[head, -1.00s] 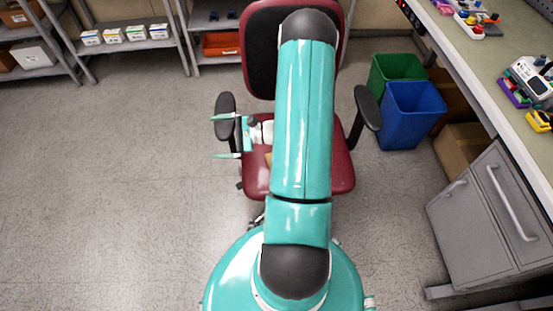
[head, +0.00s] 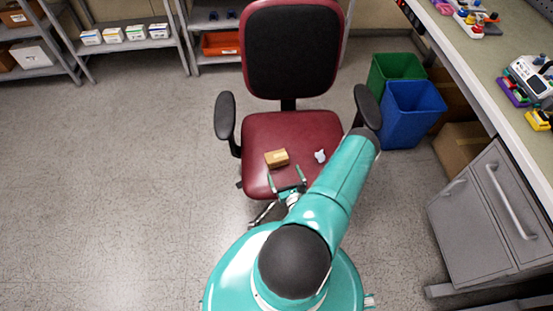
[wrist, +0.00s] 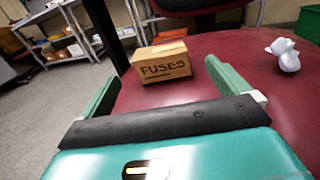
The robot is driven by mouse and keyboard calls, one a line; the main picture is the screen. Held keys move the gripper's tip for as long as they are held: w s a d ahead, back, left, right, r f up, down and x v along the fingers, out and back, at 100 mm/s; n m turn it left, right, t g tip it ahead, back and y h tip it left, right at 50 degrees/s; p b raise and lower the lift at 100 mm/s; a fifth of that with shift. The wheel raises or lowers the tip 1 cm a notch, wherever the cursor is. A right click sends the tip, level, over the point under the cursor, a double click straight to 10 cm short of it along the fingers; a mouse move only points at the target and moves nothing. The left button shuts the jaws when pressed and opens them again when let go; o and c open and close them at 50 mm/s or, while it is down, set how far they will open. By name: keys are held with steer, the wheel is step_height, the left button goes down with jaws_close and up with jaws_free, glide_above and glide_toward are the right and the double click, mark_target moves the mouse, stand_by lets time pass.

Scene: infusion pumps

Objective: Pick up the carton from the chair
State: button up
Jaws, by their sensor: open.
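The carton (head: 276,158) is a small brown box on the dark red seat of the chair (head: 318,130), left of the seat's middle. In the wrist view the carton (wrist: 161,61) bears the word "FUSES" and stands just beyond my fingertips, roughly between their lines. My gripper (head: 286,174) is at the seat's front edge, its two green fingers pointing at the carton. In the wrist view my gripper (wrist: 158,78) is open and nothing is between its fingers.
A small white figure (head: 320,156) sits on the seat right of the carton. The chair has armrests on both sides and a tall backrest (head: 291,50). Green (head: 396,68) and blue (head: 413,112) bins stand to the right, beside the workbench. Floor at left is clear.

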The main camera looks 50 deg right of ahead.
mark_target(275, 152)
steer(key=x, duration=1.2)
steer(key=shift+a, duration=0.1)
steer(key=c, duration=0.8)
